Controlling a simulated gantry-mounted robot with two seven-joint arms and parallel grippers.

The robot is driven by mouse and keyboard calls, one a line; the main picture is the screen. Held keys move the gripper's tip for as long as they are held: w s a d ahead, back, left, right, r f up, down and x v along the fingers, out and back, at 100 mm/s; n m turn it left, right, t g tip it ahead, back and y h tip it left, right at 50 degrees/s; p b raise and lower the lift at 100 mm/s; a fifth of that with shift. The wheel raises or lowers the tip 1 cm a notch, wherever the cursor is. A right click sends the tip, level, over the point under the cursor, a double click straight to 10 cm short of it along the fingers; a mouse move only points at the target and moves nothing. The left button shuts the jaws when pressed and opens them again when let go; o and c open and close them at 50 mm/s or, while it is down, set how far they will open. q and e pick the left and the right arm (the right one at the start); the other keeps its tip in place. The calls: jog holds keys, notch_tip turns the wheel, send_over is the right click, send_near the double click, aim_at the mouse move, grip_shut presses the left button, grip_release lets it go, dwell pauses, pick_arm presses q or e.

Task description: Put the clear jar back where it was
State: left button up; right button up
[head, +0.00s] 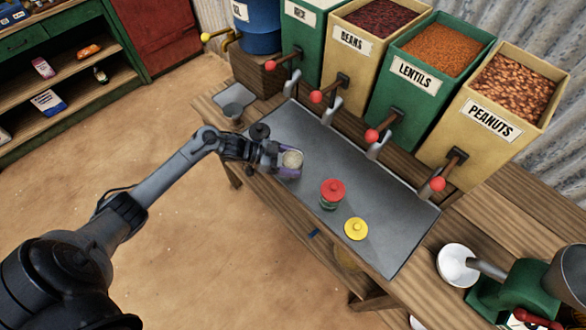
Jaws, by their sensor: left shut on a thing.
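My left gripper (280,157) reaches in from the left over the grey metal tray. It is shut on a small open-topped container (292,159) with pale, grain-like contents, which I take to be the clear jar. Purple shows around its sides; I cannot tell whether that is the jar or the gripper's pads. I cannot tell whether its bottom touches the tray (375,190). A red-lidded jar (332,190) and a yellow-lidded jar (356,229) stand on the tray to its right. A black round knobbed piece (259,131) sits just behind the gripper. My right gripper is out of view.
Bins of beans (352,40), lentils (418,72) and peanuts (488,119) line the back, with red-knobbed levers and spouts over the tray. A white bowl (452,266) and green grinder (512,290) stand at right. A small grey pan (233,98) is at left. The tray's middle is mostly clear.

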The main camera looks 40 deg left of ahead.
pick_arm(q)
jog(key=shift+w+f, duration=0.15)
jog(key=shift+w, duration=0.2)
jog(key=shift+f+b, duration=0.45)
jog(key=shift+f, duration=1.55)
jog(key=shift+f, duration=0.2)
jog(key=o, duration=1.4)
jog(key=shift+o, duration=0.2)
